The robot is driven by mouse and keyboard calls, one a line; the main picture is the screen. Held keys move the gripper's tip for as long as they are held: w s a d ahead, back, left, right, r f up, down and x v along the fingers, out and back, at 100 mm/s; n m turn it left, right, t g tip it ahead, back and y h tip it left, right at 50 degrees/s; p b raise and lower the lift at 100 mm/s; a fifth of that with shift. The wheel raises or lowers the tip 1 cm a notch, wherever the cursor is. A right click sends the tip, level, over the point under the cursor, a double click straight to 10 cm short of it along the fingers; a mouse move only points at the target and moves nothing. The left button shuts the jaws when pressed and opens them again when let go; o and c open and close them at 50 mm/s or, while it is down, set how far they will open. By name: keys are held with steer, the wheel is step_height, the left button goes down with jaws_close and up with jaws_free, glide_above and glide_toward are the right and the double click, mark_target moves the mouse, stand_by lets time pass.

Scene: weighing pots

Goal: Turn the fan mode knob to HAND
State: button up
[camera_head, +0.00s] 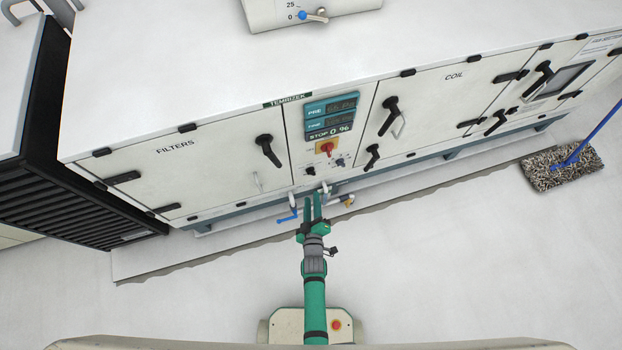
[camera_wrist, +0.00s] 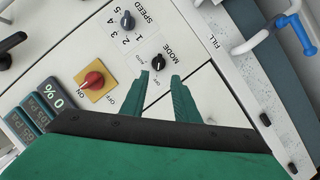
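The fan mode knob (camera_wrist: 158,62) is a small black knob beside the word MODE on a white label in the wrist view. Small position words surround it, but most are too small or covered to read, and its pointer direction is unclear. My gripper (camera_wrist: 159,76) is open and empty, with two green fingers apart and their tips close to the knob in the picture. I cannot tell whether they touch it. In the head view my gripper (camera_head: 312,198) is in front of the lower part of the control panel (camera_head: 313,158).
A SPEED knob (camera_wrist: 128,20) sits beside the mode knob. A red rotary switch (camera_wrist: 93,79) on a yellow plate is to the left. A blue-handled valve (camera_wrist: 275,33) is at the upper right. A mop (camera_head: 562,168) lies on the floor at the right.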

mark_target(311, 172)
steer(key=x, duration=1.1)
steer(key=shift+d, duration=0.15)
steer(key=shift+r, duration=0.1)
jaws_close()
